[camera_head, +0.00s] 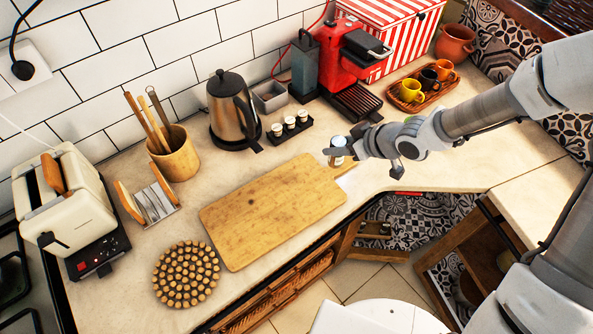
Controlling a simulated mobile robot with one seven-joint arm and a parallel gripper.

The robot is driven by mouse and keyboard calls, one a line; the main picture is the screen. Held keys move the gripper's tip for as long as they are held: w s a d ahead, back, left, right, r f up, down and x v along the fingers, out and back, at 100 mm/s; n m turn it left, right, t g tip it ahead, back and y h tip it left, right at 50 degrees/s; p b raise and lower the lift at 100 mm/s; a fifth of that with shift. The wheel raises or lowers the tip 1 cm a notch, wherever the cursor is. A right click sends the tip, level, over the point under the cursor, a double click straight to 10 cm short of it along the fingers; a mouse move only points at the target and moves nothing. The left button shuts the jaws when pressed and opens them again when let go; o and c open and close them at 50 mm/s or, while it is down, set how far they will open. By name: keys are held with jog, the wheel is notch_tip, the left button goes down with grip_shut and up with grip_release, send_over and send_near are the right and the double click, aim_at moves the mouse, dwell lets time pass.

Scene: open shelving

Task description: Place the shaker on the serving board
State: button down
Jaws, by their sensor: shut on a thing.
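The shaker (338,146) is a small whitish, cylinder-like item between the fingers of my gripper (342,152). My gripper is shut on it, and the fingers hide part of it. The serving board (265,213) is a flat, bare wooden board lying on the counter. The shaker and my gripper are at the board's far right corner, near its edge. I cannot tell how high the shaker is above the surface.
A black tray with small jars (290,127) and a steel kettle (233,108) stand behind the board. A red coffee machine (345,60) and cup tray (422,91) stand at the back right.

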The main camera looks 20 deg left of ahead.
jog(key=shift+s+a+f+b, duration=0.25)
jog(key=shift+a+f+b, duration=0.2)
jog(key=shift+a+f, duration=1)
jog(key=shift+s+a+f+b, duration=0.2)
jog(key=shift+a+f+b, duration=0.25)
jog(key=shift+a+f, duration=0.95)
jog(key=shift+s+a+f+b, duration=0.25)
jog(key=shift+a+f+b, duration=0.2)
jog(key=shift+a+f, duration=0.95)
jog(key=shift+d+f, duration=0.2)
jog(key=shift+f, duration=0.05)
jog(key=shift+f, duration=0.15)
jog(key=shift+c, duration=1.7)
grip_release()
jog(key=shift+r, duration=0.3)
jog(key=p+v, duration=0.2)
jog(key=v, duration=1)
jog(key=shift+d, duration=0.1)
